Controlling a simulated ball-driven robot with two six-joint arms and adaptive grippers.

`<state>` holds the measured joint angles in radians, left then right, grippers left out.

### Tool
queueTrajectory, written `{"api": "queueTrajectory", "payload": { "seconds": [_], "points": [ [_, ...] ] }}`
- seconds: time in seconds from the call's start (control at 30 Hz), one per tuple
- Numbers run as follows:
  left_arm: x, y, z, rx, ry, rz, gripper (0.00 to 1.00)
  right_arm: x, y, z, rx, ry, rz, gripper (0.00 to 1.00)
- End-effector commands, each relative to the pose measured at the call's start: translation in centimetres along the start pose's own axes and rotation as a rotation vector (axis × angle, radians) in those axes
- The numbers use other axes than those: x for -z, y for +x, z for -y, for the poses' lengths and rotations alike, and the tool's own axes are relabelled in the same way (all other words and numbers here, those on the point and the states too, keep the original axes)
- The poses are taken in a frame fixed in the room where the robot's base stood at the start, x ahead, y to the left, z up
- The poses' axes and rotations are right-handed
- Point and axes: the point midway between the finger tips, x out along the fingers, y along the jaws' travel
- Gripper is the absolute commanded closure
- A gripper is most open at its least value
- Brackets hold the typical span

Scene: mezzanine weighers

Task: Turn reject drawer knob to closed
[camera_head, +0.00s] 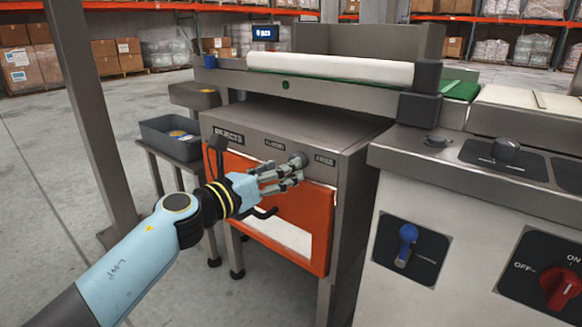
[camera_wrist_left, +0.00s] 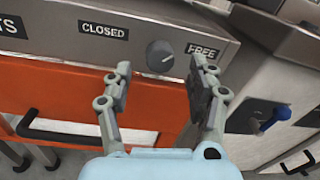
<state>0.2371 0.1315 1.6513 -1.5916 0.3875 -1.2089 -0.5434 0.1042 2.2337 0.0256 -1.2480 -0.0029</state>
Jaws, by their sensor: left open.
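The reject drawer knob (camera_wrist_left: 160,56) is a round dark grey dial on the metal strip above the orange drawer (camera_wrist_left: 70,85). It sits between the CLOSED label (camera_wrist_left: 103,30) and the FREE label (camera_wrist_left: 203,50). Its pale mark points right, toward FREE. In the head view the knob (camera_head: 298,159) shows just beyond my left fingertips. My left gripper (camera_head: 283,177) is open and empty in front of the drawer cabinet. In the wrist view its fingers are spread to either side of and below the knob, apart from it. My right gripper is not in view.
A black drawer handle (camera_wrist_left: 60,136) crosses the orange front. To the right, a grey cabinet carries a blue lever (camera_head: 407,244) and a red OFF/ON switch (camera_head: 559,285). A grey bin (camera_head: 163,143) stands left. A steel post (camera_head: 95,110) rises at left.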

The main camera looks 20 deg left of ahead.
Motion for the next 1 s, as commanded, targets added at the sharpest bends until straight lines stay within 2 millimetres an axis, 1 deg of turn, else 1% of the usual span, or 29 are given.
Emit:
{"api": "queueTrajectory", "payload": {
  "seconds": [0.03, 0.1, 0.2, 0.33, 0.57, 0.67, 1.0],
  "points": [
    [0.1, 1.0, 0.0, 0.000, -0.001, 0.000, 0.42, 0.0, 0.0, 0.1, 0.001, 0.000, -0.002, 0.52],
    [0.2, 2.0, 0.0, 0.000, -0.001, -0.001, 0.42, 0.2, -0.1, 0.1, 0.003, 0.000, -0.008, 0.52],
    [0.2, 3.1, 0.0, -0.001, -0.002, -0.001, 0.42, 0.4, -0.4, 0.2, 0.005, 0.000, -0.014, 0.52],
    [0.2, 3.7, 0.0, -0.001, -0.001, -0.002, 0.42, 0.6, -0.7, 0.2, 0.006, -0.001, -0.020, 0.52],
    [0.1, 3.8, 0.0, -0.001, -0.001, -0.002, 0.42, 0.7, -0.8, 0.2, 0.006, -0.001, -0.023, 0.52],
    [0.1, 3.7, 0.0, -0.001, -0.001, -0.002, 0.52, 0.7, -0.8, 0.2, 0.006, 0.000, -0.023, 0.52],
    [0.1, 3.7, 0.0, -0.001, -0.001, -0.002, 0.97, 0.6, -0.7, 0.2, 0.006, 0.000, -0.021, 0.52]
  ]
}}
